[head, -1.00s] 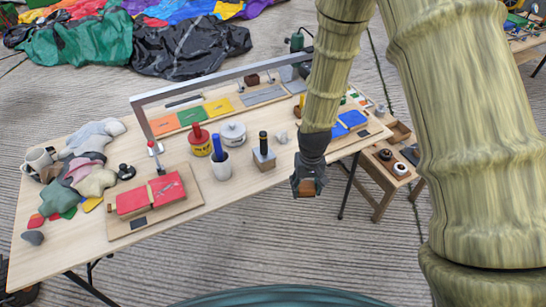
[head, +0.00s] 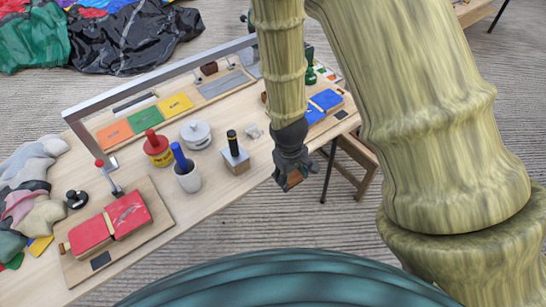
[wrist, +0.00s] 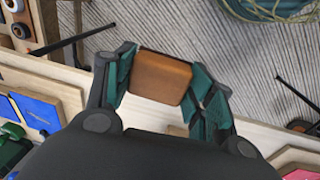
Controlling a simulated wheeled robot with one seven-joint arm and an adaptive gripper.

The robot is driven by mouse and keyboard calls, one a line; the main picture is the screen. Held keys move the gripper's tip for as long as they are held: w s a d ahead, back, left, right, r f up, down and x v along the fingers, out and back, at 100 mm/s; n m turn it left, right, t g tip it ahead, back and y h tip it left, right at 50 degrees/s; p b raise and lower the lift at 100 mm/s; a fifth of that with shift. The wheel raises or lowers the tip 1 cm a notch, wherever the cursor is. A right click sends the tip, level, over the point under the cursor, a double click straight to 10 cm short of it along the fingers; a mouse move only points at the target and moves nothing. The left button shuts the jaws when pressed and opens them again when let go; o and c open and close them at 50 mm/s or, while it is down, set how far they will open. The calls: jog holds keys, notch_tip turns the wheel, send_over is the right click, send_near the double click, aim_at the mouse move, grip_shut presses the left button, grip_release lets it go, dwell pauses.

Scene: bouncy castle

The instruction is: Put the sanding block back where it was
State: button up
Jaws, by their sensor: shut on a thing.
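The sanding block looks like a small brown-orange block (wrist: 160,77). My gripper (head: 291,177) is shut on it, with teal finger pads on both sides of it in the wrist view. In the head view the block (head: 294,179) shows only partly between the dark fingers. The gripper hangs by the front edge of the long wooden table (head: 215,205), right of the grey block with a black handle (head: 235,155). In the wrist view the held block appears against the table edge and the floor. I cannot tell its height above the table.
On the table stand a red-yellow tin (head: 158,150), a white cup with a blue handle (head: 187,175), a white lidded pot (head: 196,134) and a board with red pads (head: 110,228). A metal frame (head: 160,82) spans the back. Blue pads (head: 325,100) lie at the right end.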

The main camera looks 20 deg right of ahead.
jog(key=shift+s, duration=0.1)
jog(key=w+p, duration=0.1)
jog(key=w, duration=0.4)
jog(key=w+f+p, duration=0.1)
jog(key=w+p, duration=0.1)
jog(key=w, duration=0.3)
jog(key=w+a+p, duration=0.1)
jog(key=w, duration=0.4)
jog(key=shift+w+f, duration=0.3)
jog(key=shift+f, duration=0.1)
jog(key=shift+w+f+p, duration=0.15)
jog(key=shift+f+p, duration=0.05)
jog(key=shift+p, duration=0.2)
jog(key=shift+f+p, duration=0.6)
jog(key=shift+f, duration=1.05)
jog(key=o, duration=1.3)
jog(key=shift+f, duration=0.1)
jog(key=shift+o, duration=0.2)
